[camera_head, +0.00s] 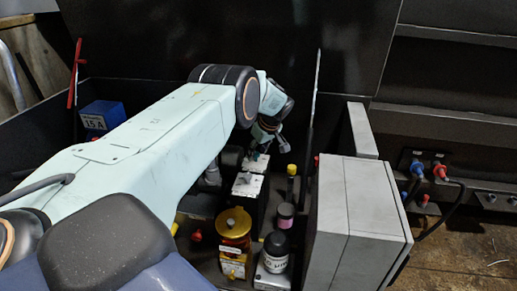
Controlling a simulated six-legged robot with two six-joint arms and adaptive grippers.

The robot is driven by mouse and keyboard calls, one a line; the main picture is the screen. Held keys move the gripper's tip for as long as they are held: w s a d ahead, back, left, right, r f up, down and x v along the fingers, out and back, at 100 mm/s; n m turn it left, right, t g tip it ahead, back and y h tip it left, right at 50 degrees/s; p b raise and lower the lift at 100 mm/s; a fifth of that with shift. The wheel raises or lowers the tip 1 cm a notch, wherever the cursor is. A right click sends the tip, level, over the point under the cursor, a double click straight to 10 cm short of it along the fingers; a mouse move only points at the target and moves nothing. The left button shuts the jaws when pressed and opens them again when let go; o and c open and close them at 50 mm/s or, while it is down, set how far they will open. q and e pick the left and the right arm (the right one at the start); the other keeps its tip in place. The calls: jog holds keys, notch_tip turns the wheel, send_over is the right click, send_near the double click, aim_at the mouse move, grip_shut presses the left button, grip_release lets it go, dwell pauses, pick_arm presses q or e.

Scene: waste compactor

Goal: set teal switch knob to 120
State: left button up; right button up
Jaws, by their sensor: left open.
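My left arm reaches in from the left across the view, and its left gripper (268,141) points down over the open compartment. The gripper is open, with its fingers just above a white-topped switch box (255,165). A small teal spot on top of that box, close under the fingers, looks like the teal switch knob (256,156). It is too small and too hidden to read its angle, and I cannot tell whether the fingers touch it. A second white-topped box (247,185) stands nearer to me. My right gripper is not in view.
A yellow-capped container (234,224), a black-capped white jar (276,252), a pink-banded cylinder (286,214) and a yellow-topped post (291,171) crowd the compartment. A large grey box (358,215) stands right. A blue 15 A box (100,115) is left. Cable connectors (428,171) sit far right.

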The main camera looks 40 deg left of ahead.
pick_arm(q)
jog(key=v, duration=1.2)
jog(key=shift+w+r, duration=0.1)
